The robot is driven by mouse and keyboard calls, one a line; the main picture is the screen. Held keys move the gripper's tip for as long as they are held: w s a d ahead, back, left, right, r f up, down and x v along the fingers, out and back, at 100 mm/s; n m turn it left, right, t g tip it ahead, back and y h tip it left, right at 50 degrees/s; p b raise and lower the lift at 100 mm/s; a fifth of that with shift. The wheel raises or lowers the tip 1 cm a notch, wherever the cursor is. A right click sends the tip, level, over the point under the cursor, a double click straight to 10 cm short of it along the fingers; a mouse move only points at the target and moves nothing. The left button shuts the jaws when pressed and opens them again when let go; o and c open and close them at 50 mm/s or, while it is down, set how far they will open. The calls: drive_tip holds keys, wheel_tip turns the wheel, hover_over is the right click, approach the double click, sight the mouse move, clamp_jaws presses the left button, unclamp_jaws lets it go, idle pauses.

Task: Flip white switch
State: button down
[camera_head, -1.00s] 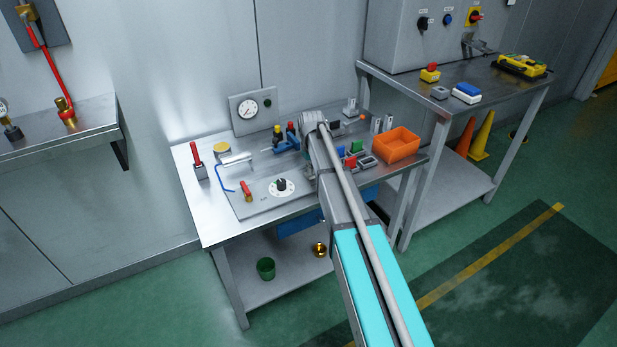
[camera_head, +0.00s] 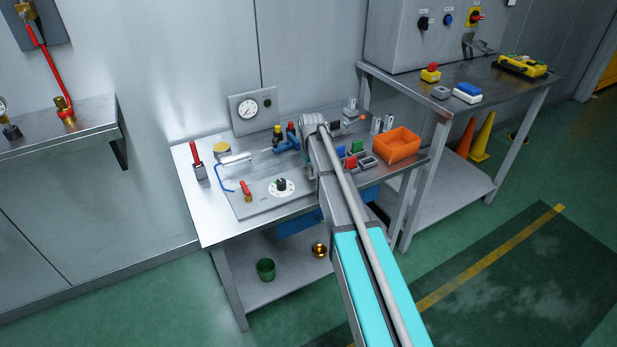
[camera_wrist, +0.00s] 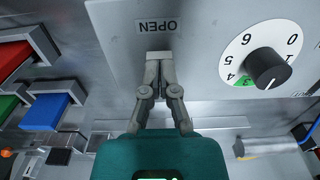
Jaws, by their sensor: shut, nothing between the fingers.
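No switch that I can clearly call white shows in the wrist view. In the head view, pale upright pieces (camera_head: 381,124) stand at the back right of the workbench; I cannot tell whether one is the white switch. My gripper (camera_wrist: 160,57) is shut and empty in the wrist view. Its fingertips are just below an upside-down "OPEN" label (camera_wrist: 157,26) on a grey panel (camera_wrist: 205,70); contact cannot be told. In the head view my arm hides the gripper and part of the bench.
A black dial knob (camera_wrist: 267,67) is right of the fingers. Red (camera_wrist: 14,58) and blue (camera_wrist: 45,111) blocks lie left. In the head view, an orange bin (camera_head: 397,145) is at the bench's right, and a blue-and-white block (camera_head: 467,93) is on the other table.

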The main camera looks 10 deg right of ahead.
drive_tip(key=shift+f, duration=0.35)
drive_tip(key=shift+r, duration=0.1)
drive_tip(key=shift+r+p, duration=3.3)
drive_tip(key=shift+r, duration=0.2)
drive_tip(key=s+r+m+p, duration=0.1)
drive_tip(key=s+r+p, duration=0.2)
drive_tip(key=s, duration=1.1)
drive_tip(key=s+r+m+p, duration=0.2)
drive_tip(key=s+r+p, duration=0.2)
drive_tip(key=s, duration=1.1)
drive_tip(key=shift+a+r+m+p, duration=0.2)
drive_tip(key=shift+r+m+p, duration=0.1)
